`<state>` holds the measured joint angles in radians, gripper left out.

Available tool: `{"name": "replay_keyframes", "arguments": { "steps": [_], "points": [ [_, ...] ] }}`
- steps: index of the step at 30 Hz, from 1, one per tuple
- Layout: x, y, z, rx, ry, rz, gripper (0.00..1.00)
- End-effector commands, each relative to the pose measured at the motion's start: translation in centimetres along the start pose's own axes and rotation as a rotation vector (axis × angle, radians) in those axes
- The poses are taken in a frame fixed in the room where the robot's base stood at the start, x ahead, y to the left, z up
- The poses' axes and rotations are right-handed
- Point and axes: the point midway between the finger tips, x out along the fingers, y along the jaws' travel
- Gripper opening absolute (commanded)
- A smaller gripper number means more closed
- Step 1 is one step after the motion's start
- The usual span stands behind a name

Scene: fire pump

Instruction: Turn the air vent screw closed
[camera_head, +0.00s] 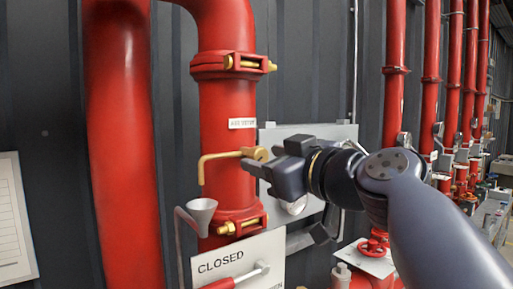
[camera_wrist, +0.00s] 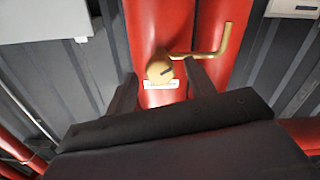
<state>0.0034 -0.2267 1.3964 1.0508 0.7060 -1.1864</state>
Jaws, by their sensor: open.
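The air vent screw (camera_head: 260,154) is a small round brass head on the red vertical pipe (camera_head: 227,105). A bent brass spout (camera_head: 218,156) runs from it to the left and turns down. My gripper (camera_head: 265,156) is open right at the screw, coming from the right. In the wrist view the screw (camera_wrist: 159,72) has a dark slot and shows between the tips of my gripper (camera_wrist: 161,72), with the spout (camera_wrist: 212,52) to the right. I cannot tell whether the fingers touch the screw. A white label (camera_wrist: 161,85) lies beside it.
A grey funnel (camera_head: 201,212) stands below the spout. A "CLOSED" sign (camera_head: 238,258) with a red-handled lever is at the bottom. A grey box (camera_head: 335,133) is behind my gripper, and a thick red pipe (camera_head: 125,150) stands at left. Several red pipes stand at right.

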Motion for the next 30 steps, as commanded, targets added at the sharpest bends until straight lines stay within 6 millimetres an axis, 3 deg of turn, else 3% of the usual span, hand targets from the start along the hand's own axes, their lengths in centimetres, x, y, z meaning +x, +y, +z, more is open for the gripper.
{"name": "replay_keyframes", "arguments": {
  "steps": [6,17,30],
  "points": [
    [2.3,0.0,-0.1,0.000,-0.001,-0.002,0.52],
    [2.7,0.0,0.0,-0.001,0.000,0.001,0.52],
    [2.7,0.0,0.0,-0.001,0.000,0.000,0.16]
  ]
}}
